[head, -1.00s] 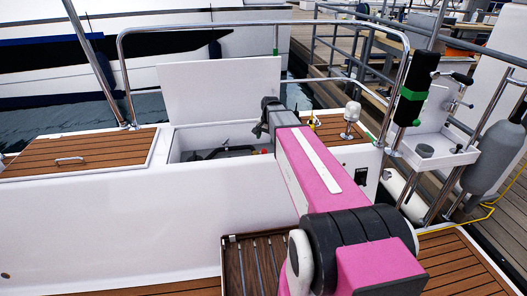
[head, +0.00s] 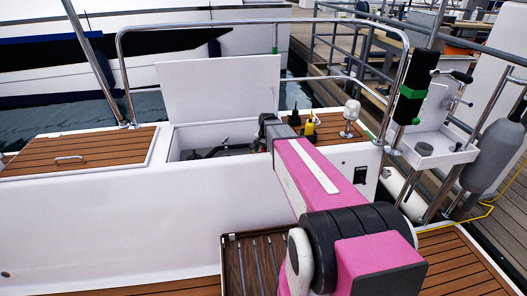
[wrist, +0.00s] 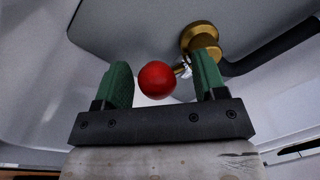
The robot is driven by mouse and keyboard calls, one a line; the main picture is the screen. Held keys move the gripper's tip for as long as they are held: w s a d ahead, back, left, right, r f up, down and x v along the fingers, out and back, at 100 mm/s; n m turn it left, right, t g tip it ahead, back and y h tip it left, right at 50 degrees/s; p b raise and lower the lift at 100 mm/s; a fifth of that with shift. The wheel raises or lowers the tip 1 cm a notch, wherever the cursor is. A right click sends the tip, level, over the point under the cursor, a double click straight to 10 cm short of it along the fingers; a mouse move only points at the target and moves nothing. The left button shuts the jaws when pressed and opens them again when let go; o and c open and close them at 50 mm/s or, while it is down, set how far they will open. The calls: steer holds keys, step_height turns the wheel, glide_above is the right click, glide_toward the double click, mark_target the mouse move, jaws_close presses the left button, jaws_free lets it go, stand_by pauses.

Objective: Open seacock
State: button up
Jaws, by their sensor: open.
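The seacock shows in the wrist view as a brass fitting (wrist: 200,38) with a red ball knob (wrist: 157,80) on a short metal stem. A black hose (wrist: 275,52) runs from the fitting to the right. My gripper (wrist: 163,82) is open, with its two green fingers apart. The red knob appears between the fingers, nearer the left one; I cannot tell whether it touches either. In the head view my arm reaches to the open locker (head: 215,140), and my fingertips and the seacock are hidden there.
The white locker lid (head: 220,87) stands raised behind the opening. A steel rail (head: 260,24) arches over the locker. Black and yellow bottle-like items (head: 309,130) and a white-topped post (head: 352,110) stand right of the arm. Pale locker walls surround the gripper.

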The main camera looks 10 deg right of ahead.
jaws_close()
steer(key=shift+w+r+g, duration=0.3)
steer(key=shift+w+g, duration=0.3)
steer(key=shift+g, duration=0.15)
steer(key=shift+w+r+g, duration=0.35)
steer(key=shift+w+g, duration=0.25)
steer(key=shift+g, duration=0.1)
steer(key=shift+w+r+g, duration=0.3)
steer(key=shift+w+g, duration=0.3)
steer(key=shift+g, duration=0.15)
steer(key=shift+w+r+g, duration=0.2)
steer(key=shift+w+g, duration=0.3)
steer(key=shift+g, duration=0.35)
steer(key=shift+w+r+g, duration=0.15)
steer(key=shift+w+g, duration=0.35)
steer(key=shift+g, duration=0.35)
jaws_free()
